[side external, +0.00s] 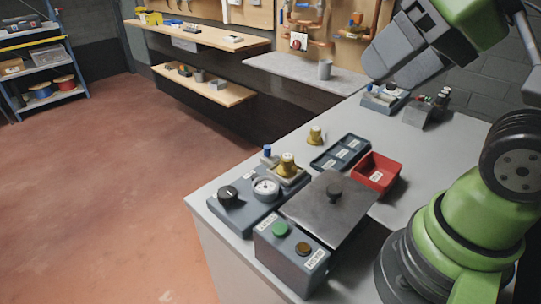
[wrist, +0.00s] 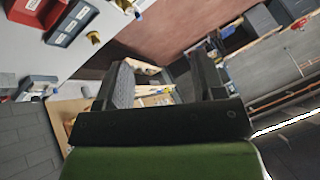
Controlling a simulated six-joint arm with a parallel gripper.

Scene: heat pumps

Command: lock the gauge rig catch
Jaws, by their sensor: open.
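The gauge rig (side external: 238,212) is a dark grey block at the near left of the bench, with a black knob (side external: 228,194) and a round white-faced dial (side external: 266,188). Behind the dial, a brass piece (side external: 287,166) sits on a pale plate, and a small blue-topped post (side external: 267,152) stands beside it. I cannot tell which part is the catch. My gripper (side external: 392,66) is high at the upper right, well away from the rig. In the wrist view its two fingers (wrist: 163,78) are apart with nothing held between them.
A grey lidded box (side external: 330,215), a box with green and brown buttons (side external: 291,258), a red bin (side external: 377,173) and a dark compartment tray (side external: 340,152) crowd the bench near the rig. A loose brass piece (side external: 315,136) stands behind. Bare bench (side external: 420,165) lies right of the bin.

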